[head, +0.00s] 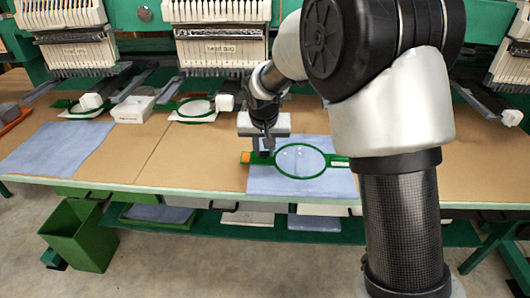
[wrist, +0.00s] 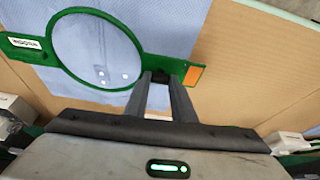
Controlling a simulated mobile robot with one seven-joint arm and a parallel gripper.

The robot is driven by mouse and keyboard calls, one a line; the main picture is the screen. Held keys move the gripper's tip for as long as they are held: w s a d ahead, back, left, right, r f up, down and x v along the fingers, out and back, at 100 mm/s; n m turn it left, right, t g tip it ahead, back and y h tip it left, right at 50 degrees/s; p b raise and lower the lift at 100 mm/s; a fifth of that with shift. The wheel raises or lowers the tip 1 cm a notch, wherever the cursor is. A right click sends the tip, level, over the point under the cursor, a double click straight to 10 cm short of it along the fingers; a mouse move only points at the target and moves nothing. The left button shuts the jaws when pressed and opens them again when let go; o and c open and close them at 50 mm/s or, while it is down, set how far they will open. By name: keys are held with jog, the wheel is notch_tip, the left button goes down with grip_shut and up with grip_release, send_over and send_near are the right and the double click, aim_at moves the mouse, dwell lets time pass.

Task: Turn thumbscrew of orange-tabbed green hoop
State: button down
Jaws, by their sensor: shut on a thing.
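The green hoop (head: 300,174) lies on a blue cloth (head: 285,186) on the table, with an orange tab (head: 245,157) at its left end. In the wrist view the hoop (wrist: 133,45) shows a white label at its left and the orange tab (wrist: 193,76) at its right. My gripper (head: 265,153) is over the hoop's left arm, beside the orange tab. In the wrist view my gripper (wrist: 166,80) has its fingers close together around a small dark piece, the thumbscrew (wrist: 160,76), between ring and tab. The fingers hide most of it.
Two other green hoops, one at the middle (head: 196,110) and one at the left (head: 85,109), sit under the embroidery machines. A white box (head: 133,109) stands between them. Another blue cloth (head: 57,148) lies at left. A green bin (head: 78,236) stands on the floor.

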jog(key=shift+m, duration=0.3)
jog(key=c, duration=1.5)
grip_release()
jog(key=p+v, duration=0.3)
jog(key=v, duration=1.4)
jog(key=shift+a+r, duration=0.1)
jog(key=shift+r, duration=0.15)
jog(key=shift+s, duration=0.1)
